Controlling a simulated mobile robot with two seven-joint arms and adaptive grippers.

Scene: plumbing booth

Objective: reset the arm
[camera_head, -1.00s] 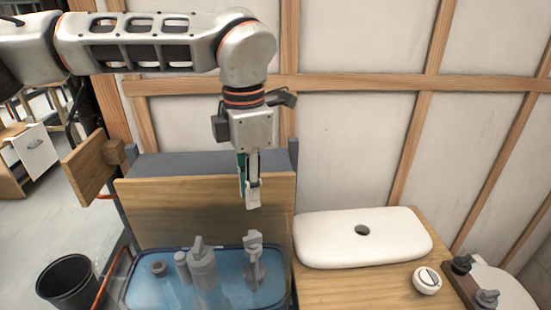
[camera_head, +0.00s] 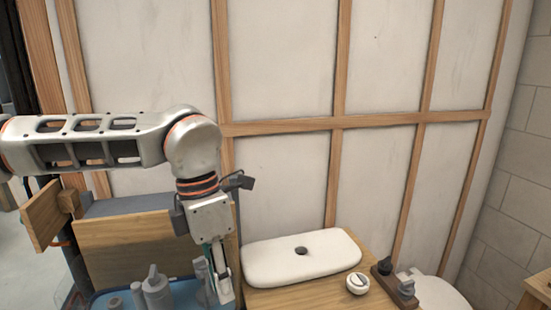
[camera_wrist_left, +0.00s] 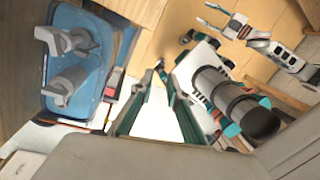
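My left arm comes in from the left in the head view, and its gripper (camera_head: 222,280) points down by the right edge of the blue tray, left of the white lid. In the left wrist view its two teal-padded fingers (camera_wrist_left: 158,82) stand apart with nothing held between them. My right gripper (camera_wrist_left: 216,18) shows small at the top of the left wrist view, with its two fingers apart and empty. The right arm does not show in the head view.
A blue tray (camera_head: 98,300) with grey fittings (camera_head: 156,290) lies below the left gripper. A white lid (camera_head: 275,262) and a white round knob (camera_head: 357,283) lie on the wooden top (camera_head: 310,294). A wooden board (camera_head: 130,247) stands behind the tray. The framed wall is behind.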

